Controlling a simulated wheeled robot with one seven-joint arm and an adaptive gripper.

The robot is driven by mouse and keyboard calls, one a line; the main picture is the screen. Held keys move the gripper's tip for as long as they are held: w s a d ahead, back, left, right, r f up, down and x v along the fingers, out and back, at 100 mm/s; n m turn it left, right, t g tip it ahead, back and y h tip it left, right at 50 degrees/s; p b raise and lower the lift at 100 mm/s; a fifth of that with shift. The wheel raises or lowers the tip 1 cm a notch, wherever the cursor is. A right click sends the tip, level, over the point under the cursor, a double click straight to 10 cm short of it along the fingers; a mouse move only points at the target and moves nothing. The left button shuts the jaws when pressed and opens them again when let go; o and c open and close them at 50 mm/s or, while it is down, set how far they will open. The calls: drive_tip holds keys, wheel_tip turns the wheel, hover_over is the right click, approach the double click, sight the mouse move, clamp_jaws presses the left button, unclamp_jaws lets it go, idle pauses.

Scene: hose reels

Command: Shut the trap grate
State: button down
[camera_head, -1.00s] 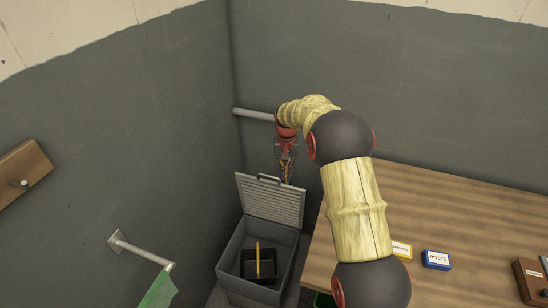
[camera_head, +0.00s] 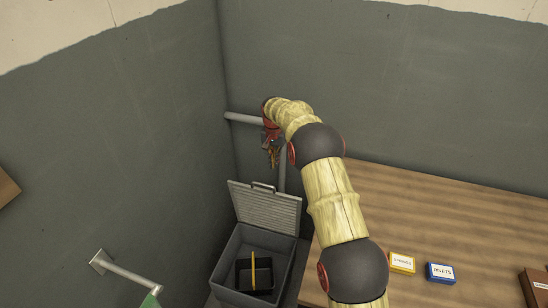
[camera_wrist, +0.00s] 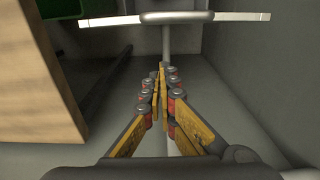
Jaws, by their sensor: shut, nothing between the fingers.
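The trap grate (camera_head: 264,207) is a grey slatted lid standing raised and leaning back at the rear of a grey box (camera_head: 222,272). A small handle (camera_head: 263,186) sits on its top edge. My gripper (camera_head: 272,163) is shut and empty, pointing down above and apparently behind that top edge. In the wrist view the shut fingers (camera_wrist: 160,76) are in the middle, and the grate's edge (camera_wrist: 240,16) with its handle (camera_wrist: 177,16) crosses the top, apart from the fingertips.
A black bucket (camera_head: 243,277) with a yellow handle stands inside the box. A wall pipe (camera_head: 243,118) and a vertical pipe (camera_head: 282,170) run close to my gripper. A wooden bench (camera_head: 440,215) with a yellow box (camera_head: 402,263) and a blue box (camera_head: 440,272) stands right.

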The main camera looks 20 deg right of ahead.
drive_tip(key=s+f, duration=0.1)
drive_tip(key=s+a+f, duration=0.1)
drive_tip(key=f, duration=0.1)
drive_tip(key=s+a+f+b, duration=0.1)
drive_tip(key=shift+f, duration=0.3)
idle(0.3)
